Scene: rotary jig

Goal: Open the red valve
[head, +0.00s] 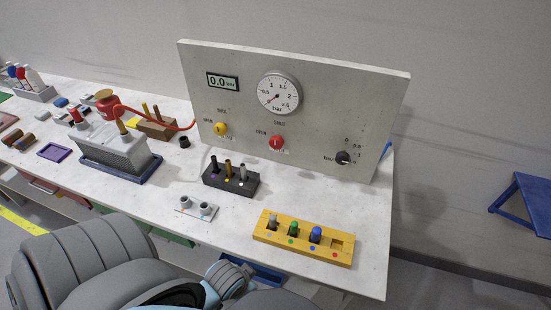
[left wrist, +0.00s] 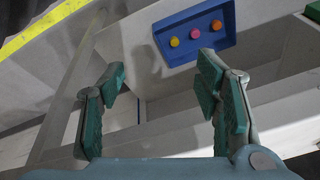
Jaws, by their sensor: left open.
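The red valve (head: 277,142) is a round knob on the upright grey panel (head: 340,100), below the dial gauge (head: 278,94). Small labels sit above it and to its left, the left one reading OPEN. The digital display (head: 223,82) reads 0.0 bar. My left gripper (left wrist: 160,82) is open and empty in the left wrist view, its two green-padded fingers wide apart. It is away from the valve, which does not show in that view. Neither gripper shows in the head view.
A yellow valve (head: 221,129) and black knob (head: 343,158) flank the red valve. A black holder (head: 230,180), grey fitting plate (head: 198,208) and yellow block (head: 303,240) stand before the panel. A blue tray (left wrist: 164,46) with coloured discs shows in the wrist view.

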